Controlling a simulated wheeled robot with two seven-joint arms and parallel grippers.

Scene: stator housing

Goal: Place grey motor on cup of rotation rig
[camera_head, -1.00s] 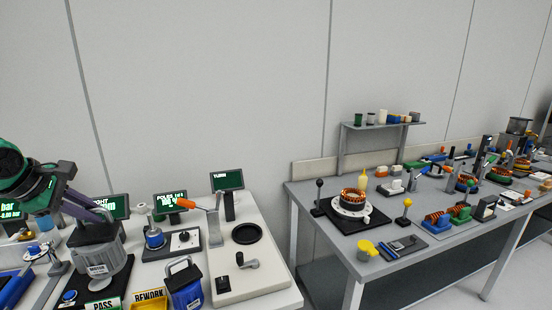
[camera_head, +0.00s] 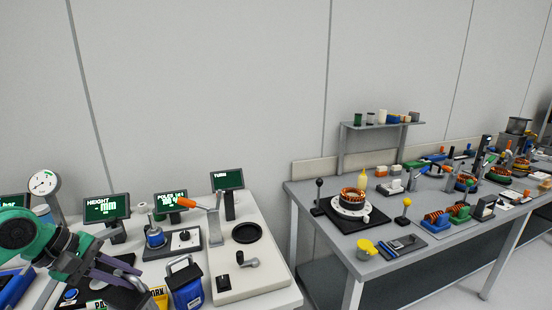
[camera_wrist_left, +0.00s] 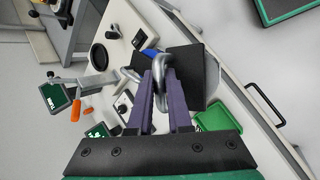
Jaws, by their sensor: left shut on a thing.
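My left gripper (camera_head: 138,278) is low at the left of the head view, its purple fingers pointing right. In the left wrist view its fingers (camera_wrist_left: 160,72) are shut on the grey loop handle (camera_wrist_left: 178,96) of the grey motor, whose black top plate (camera_wrist_left: 187,70) shows beyond them. I cannot make out the motor in the head view. The rotation rig's cup is the round black dish (camera_head: 247,233) on the white rig base, empty, to the right of my gripper. It also shows in the left wrist view (camera_wrist_left: 98,56). My right gripper is out of view.
The rig has a crank (camera_head: 248,263) and a screen (camera_head: 228,180). An orange-handled clamp (camera_head: 213,225) stands left of the cup. A second bench (camera_head: 345,235) is at the right.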

